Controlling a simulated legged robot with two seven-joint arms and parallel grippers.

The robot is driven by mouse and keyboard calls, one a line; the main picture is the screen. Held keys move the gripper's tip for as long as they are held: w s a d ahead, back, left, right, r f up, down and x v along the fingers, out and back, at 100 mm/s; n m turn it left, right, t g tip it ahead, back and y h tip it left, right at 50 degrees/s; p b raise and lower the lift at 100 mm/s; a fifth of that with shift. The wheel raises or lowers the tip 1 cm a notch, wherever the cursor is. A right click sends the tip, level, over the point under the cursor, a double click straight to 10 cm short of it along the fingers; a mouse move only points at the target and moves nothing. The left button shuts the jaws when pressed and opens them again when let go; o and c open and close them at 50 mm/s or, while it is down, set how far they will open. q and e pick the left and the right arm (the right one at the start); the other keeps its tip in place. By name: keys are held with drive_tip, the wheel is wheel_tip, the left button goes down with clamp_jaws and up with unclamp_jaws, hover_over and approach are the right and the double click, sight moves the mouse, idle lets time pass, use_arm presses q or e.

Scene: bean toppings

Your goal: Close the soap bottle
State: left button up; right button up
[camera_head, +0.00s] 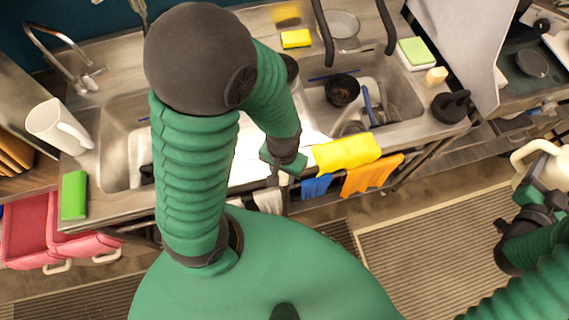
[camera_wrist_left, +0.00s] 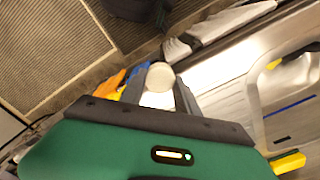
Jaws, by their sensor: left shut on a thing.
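My left gripper (camera_head: 284,168) is at the front edge of the sink counter, left of a yellow cloth. In the left wrist view, its two fingers (camera_wrist_left: 160,92) are shut on a small round white cap (camera_wrist_left: 160,76). The cap cannot be made out in the head view. A cream bottle with a loop handle (camera_head: 547,160), which looks like the soap bottle, is at the right edge, partly cut off. The bottle's mouth is not clearly visible.
The counter has two sink basins, the right one holding a dark bowl (camera_head: 342,90) and utensils. A yellow cloth (camera_head: 347,152) and an orange cloth (camera_head: 370,175) hang at the front edge. A white pitcher (camera_head: 58,125) stands at left. The striped floor mat (camera_head: 430,245) is clear.

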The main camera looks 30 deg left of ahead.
drive_tip(key=shift+r, duration=0.1)
drive_tip(key=o, duration=0.9)
drive_tip(key=shift+c, duration=0.2)
drive_tip(key=c, duration=1.4)
